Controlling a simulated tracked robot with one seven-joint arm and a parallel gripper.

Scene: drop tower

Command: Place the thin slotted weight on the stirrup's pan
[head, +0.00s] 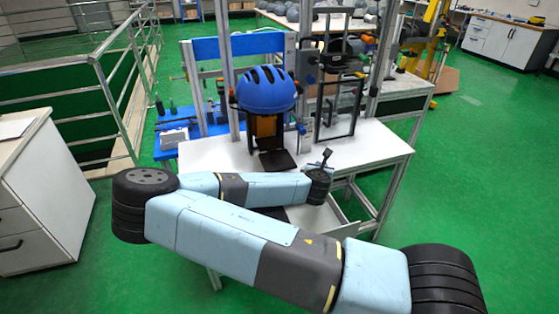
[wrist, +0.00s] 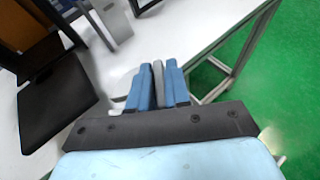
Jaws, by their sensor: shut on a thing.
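My gripper (wrist: 158,88) has blue fingers shut on a thin grey piece (wrist: 158,76), seen edge-on in the wrist view, which looks like the thin slotted weight. Its slot cannot be made out. In the head view my gripper (head: 326,157) is small and dark, over the right front part of the white table, and the weight cannot be told apart there. A tall dark frame (head: 318,113), which looks like the stirrup, stands behind my gripper and apart from it. Its pan is not clear in either view.
The white table (head: 215,155) carries a blue helmet (head: 266,90) on a stand with a black plate (head: 277,161), left of my gripper; the plate also shows in the wrist view (wrist: 55,100). Metal posts (head: 373,65) rise behind. The table's right edge borders open green floor.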

